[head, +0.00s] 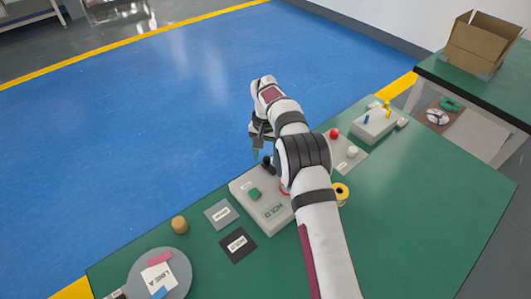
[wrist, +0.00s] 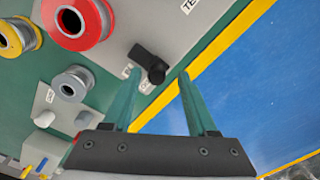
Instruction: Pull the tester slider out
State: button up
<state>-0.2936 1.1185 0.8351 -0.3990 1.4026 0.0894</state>
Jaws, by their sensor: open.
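In the wrist view, a red spool (wrist: 75,20), a yellow spool (wrist: 16,38) and a grey spool (wrist: 73,84) stand left of the handle. Dark and grey cards (head: 238,245) lie left of the box. Open blue floor (head: 160,110) lies beyond the green table's edge.

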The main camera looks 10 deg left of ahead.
aim_at(265, 157)
notch_tip(265, 157, up, 16)
dwell(0.3)
jog(key=shift+f, duration=0.1)
jog(key=s+d+r+m, duration=0.1)
jog(key=s+d+r, duration=0.4)
jog(key=s, duration=0.2)
jog(key=s+d+r, duration=0.4)
jog(key=s+r, duration=0.1)
jog(key=s, duration=0.2)
jog(key=s+d+f+m+y, duration=0.1)
jog(key=s+f, duration=0.4)
jog(key=s, duration=0.8)
jog(key=s+d+f+m, duration=0.1)
jog(key=s+f, duration=0.4)
jog(key=s, duration=0.8)
jog(key=shift+s+d+y, duration=0.15)
jog(key=shift+d+y, duration=0.25)
jog(key=shift+d, duration=0.45)
